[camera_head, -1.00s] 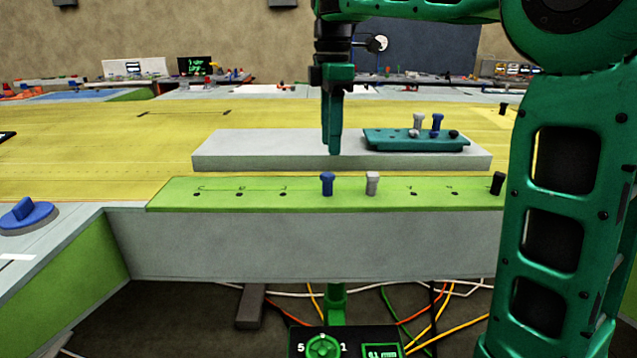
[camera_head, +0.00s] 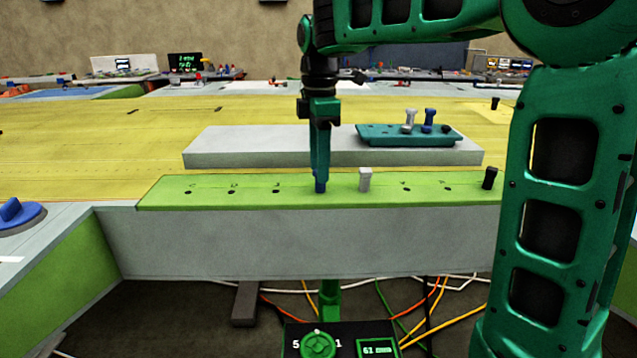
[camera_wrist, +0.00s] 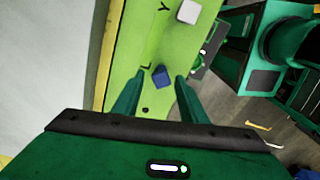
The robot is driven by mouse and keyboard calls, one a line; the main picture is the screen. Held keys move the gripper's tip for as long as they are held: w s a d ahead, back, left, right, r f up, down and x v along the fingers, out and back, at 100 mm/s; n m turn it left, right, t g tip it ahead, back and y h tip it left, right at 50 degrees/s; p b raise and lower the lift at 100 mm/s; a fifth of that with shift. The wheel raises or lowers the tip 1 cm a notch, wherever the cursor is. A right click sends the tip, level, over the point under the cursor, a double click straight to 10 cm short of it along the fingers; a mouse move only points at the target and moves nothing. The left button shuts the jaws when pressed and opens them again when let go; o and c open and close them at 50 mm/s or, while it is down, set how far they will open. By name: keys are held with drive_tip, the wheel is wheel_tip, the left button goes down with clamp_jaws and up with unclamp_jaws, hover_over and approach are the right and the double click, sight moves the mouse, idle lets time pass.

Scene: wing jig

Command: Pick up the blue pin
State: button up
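The blue pin (camera_head: 320,187) stands upright in the green strip (camera_head: 220,199); my fingers hide its upper part in the head view. My gripper (camera_head: 320,178) points straight down at it. In the wrist view, the blue pin's head (camera_wrist: 161,75) lies between the fingertips of my gripper (camera_wrist: 160,78), which are open with a small gap on each side. A second blue pin (camera_head: 429,117) stands in the teal block (camera_head: 380,138) at the back right.
A white pin (camera_head: 365,180) stands just right of my gripper in the same strip, and also shows in the wrist view (camera_wrist: 188,11). A black pin (camera_head: 490,177) is farther right. A grey slab (camera_head: 250,158) lies behind. Empty holes are left of the gripper.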

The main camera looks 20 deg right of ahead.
drive_tip(key=shift+f, duration=1.85)
drive_tip(key=c, duration=0.9)
drive_tip(key=shift+r, duration=0.45)
wheel_tip(320, 180, up, 4)
drive_tip(key=shift+f, duration=0.2)
drive_tip(key=s+a+r, duration=0.5)
drive_tip(key=a+r, duration=0.1)
drive_tip(key=a, duration=0.4)
drive_tip(key=shift+s+a+r, duration=0.15)
drive_tip(key=shift+s+r, duration=0.05)
drive_tip(key=shift+r, duration=0.15)
